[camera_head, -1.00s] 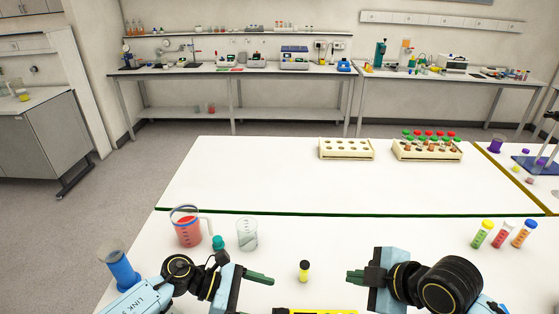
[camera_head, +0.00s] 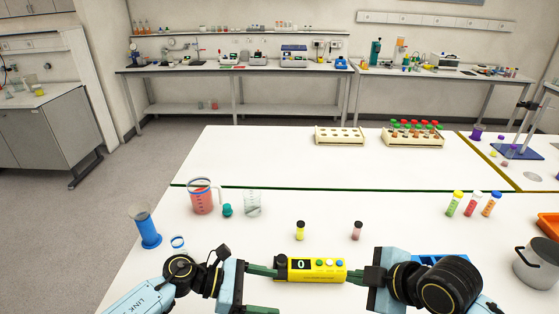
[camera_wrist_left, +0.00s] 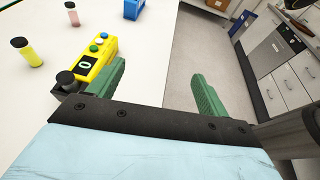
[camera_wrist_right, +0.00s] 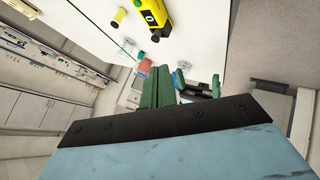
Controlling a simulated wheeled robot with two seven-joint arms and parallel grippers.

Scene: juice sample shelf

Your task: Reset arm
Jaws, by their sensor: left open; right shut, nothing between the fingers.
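My left gripper (camera_head: 272,290) is in the lower middle of the head view. Its green fingers are spread wide, and the left wrist view shows them apart with nothing between them (camera_wrist_left: 160,76). My right gripper (camera_head: 360,272) is to the right of the yellow device. Its green fingers lie together and empty in the right wrist view (camera_wrist_right: 157,72). The yellow device (camera_head: 312,273) with a "0" display appears between the two grippers in the head view. I cannot tell whether either gripper touches it.
A yellow vial (camera_head: 300,231) and a pink vial (camera_head: 356,231) stand behind the device. A red-filled beaker (camera_head: 203,200) and a blue cylinder (camera_head: 146,228) stand at left. Three capped vials (camera_head: 473,205), a metal pot (camera_head: 538,263) and an orange tray (camera_head: 549,225) are at right. Racks stand farther back.

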